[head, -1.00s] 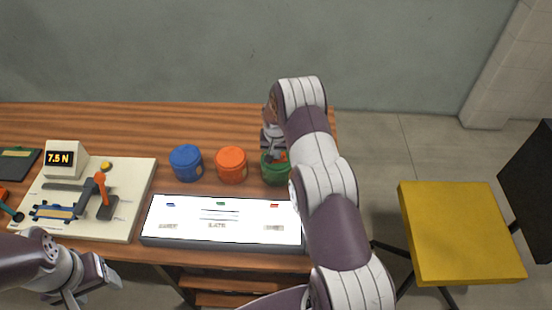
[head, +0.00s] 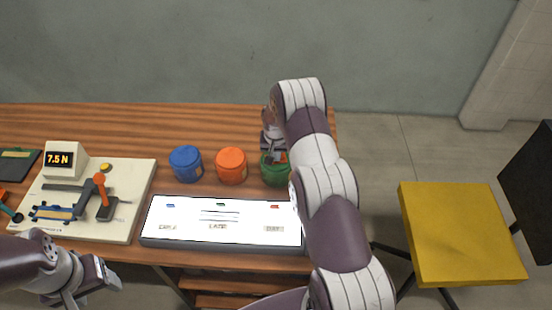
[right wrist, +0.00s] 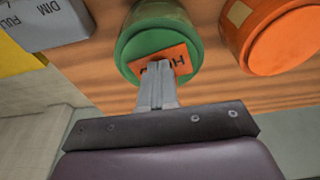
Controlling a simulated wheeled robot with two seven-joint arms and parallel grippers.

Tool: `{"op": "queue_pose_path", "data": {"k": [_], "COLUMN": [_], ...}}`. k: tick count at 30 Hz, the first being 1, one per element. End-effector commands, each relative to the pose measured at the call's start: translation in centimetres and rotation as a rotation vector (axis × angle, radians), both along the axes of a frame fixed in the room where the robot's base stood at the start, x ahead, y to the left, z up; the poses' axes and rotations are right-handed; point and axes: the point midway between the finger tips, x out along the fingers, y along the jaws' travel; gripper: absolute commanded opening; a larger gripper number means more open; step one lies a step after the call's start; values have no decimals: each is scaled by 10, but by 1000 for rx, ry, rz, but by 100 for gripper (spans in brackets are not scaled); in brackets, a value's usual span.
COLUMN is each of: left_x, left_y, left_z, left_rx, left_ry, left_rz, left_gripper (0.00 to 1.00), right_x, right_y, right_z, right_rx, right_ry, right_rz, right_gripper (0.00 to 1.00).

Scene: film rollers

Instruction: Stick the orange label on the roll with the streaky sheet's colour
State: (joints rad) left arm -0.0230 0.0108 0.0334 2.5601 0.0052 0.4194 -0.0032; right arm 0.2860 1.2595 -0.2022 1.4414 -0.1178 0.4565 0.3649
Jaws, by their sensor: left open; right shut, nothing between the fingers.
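In the right wrist view an orange label (right wrist: 176,56) with dark lettering lies on the lid of a green canister (right wrist: 125,48). My right gripper (right wrist: 157,66) is shut and empty, its fingertips at the label's near edge, covering part of the lettering. I cannot tell if they touch it. The green canister (head: 275,176) stands right of an orange one (head: 231,166) and a blue one (head: 186,164). The lit panel (head: 180,214) shows small blue, dark and red marks; dark lines show in its middle column. My left gripper (head: 95,284) is open, empty, at the lower left.
A cream test board (head: 128,192) with an orange-knobbed lever and a display (head: 60,159) reading 7.5 N stands at left on the wooden table (head: 120,120). A dark green pad (head: 17,162) lies at its far left. A yellow chair seat (head: 462,232) is right of the table.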

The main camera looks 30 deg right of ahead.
Motion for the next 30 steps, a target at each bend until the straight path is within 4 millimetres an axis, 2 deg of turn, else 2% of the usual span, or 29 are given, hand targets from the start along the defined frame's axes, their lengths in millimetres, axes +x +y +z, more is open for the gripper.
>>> {"op": "queue_pose_path", "data": {"k": [3, 18, 30], "left_x": [0, 0, 0], "left_y": [0, 0, 0], "left_z": [12, 42, 43], "left_rx": [0, 0, 0], "left_ry": [0, 0, 0], "left_rz": [0, 0, 0], "left_gripper": [63, 63, 63], "right_x": [1, 1, 1], "right_y": [0, 0, 0], "right_z": [18, 72, 77], "right_rx": [-1, -1, -1], "right_ry": [-3, -4, -4], "right_rz": [0, -1, 0], "right_gripper": [0, 0, 0]}}
